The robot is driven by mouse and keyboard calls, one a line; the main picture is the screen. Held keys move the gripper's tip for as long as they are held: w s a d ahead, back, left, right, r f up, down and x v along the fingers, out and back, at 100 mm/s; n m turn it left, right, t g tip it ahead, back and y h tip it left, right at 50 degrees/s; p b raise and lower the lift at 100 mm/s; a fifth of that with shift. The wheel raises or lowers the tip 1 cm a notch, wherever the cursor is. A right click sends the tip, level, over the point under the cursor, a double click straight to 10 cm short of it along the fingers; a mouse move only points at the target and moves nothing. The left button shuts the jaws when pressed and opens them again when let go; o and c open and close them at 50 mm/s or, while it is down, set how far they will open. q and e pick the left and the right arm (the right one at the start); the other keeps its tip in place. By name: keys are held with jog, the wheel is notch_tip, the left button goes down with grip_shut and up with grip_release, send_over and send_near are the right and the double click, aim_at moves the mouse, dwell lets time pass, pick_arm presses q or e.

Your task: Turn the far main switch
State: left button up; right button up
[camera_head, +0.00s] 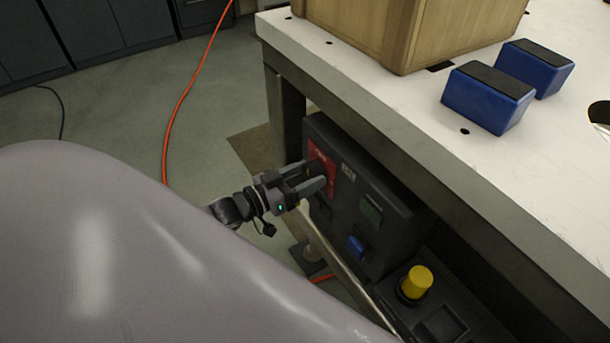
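A dark control box (385,205) is mounted under the edge of the white table. Its front carries a red plate (318,152) at the far end, a small display and a blue switch (357,246) lower down. My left gripper (322,177) is at the red plate, with its two fingers pointing at it. The fingers look a little apart, around or just before a dark knob on the plate. The knob is mostly hidden by the fingers, and I cannot tell whether they touch it. My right gripper is not in view.
A yellow button (416,282) sits on a lower dark panel near the box. The white table (400,115) carries a wooden crate (400,30) and two blue blocks (487,97). An orange cable (182,95) lies on the floor. Grey cabinets stand behind.

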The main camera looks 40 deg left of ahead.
pick_arm(q)
jog(key=shift+c, duration=1.1)
jog(key=shift+m, duration=0.3)
jog(key=m+p, duration=0.1)
jog(key=m, duration=0.1)
jog(key=shift+r+m, duration=0.1)
jog(key=shift+m, duration=0.2)
jog(key=m+p, duration=0.1)
jog(key=m, duration=0.4)
jog(key=shift+s+d, duration=0.1)
jog(key=shift+d, duration=0.05)
jog(key=m, duration=0.5)
jog(key=shift+f, duration=0.2)
jog(key=shift+m+b, duration=0.55)
jog(key=shift+m, duration=1.95)
jog(key=o, duration=1.1)
jog(key=shift+c, duration=0.2)
